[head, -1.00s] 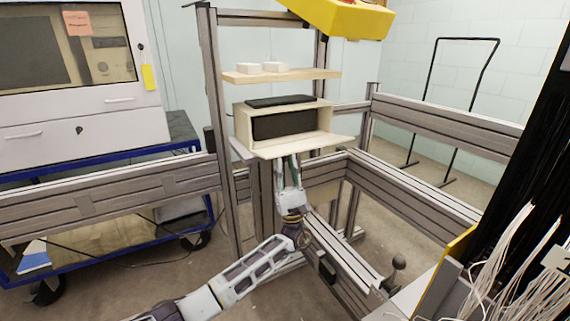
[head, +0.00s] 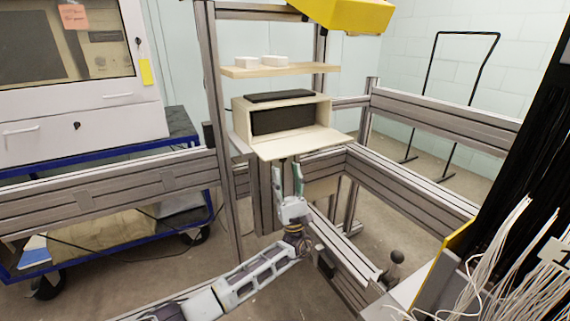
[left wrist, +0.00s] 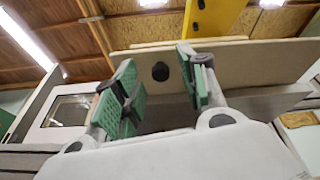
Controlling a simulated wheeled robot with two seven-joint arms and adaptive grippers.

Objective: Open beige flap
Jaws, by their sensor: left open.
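The beige flap (head: 305,143) is at the front of a beige box (head: 239,119) on the metal frame. It lies folded down, about level, and the box's front is open with a dark inside (head: 285,121). My left gripper (head: 288,172) is below the flap and points up, with its fingers apart and nothing between them. In the left wrist view, the green-padded fingers of my left gripper (left wrist: 158,88) are spread, and a beige panel with a round black knob (left wrist: 160,71) shows beyond them. Contact with the flap cannot be made out. My right gripper is not in view.
A wooden shelf (head: 280,71) with white blocks is above the box. A yellow bin (head: 350,15) hangs higher up. Metal rails (head: 410,184) run to the right, and white cables (head: 500,275) hang at the lower right. A blue trolley (head: 110,153) stands left.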

